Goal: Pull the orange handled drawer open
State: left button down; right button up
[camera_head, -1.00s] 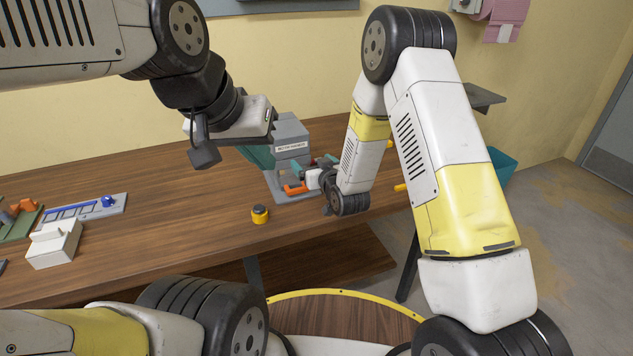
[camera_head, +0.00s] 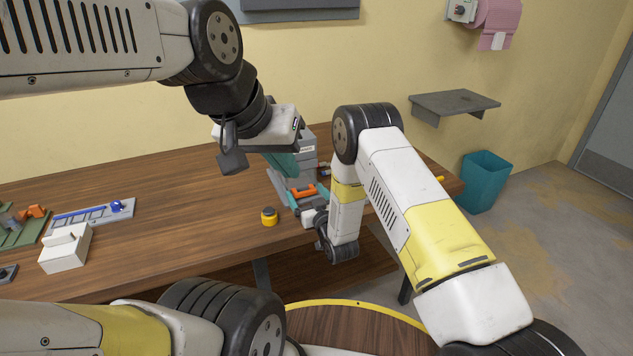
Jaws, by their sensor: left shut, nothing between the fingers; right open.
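The orange handle (camera_head: 303,191) is low on the front of a grey box (camera_head: 308,152), which stands on the table at the centre. My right gripper (camera_head: 306,195) is open, with its teal fingers spread at the two sides of the handle. Whether they touch it cannot be told. My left gripper (camera_head: 283,163) is shut and empty, with its teal fingers in front of the box's left side. The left wrist hides part of the box. How far the drawer is open cannot be made out.
A yellow-and-black round button (camera_head: 270,216) stands near the table's front edge. A white block (camera_head: 66,249), a grey tray with blue parts (camera_head: 95,213) and a green board (camera_head: 25,228) are at the left. A teal bin (camera_head: 486,181) stands on the floor at the right.

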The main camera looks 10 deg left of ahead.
jog(key=shift+w+a, duration=0.2)
jog(key=shift+w, duration=0.1)
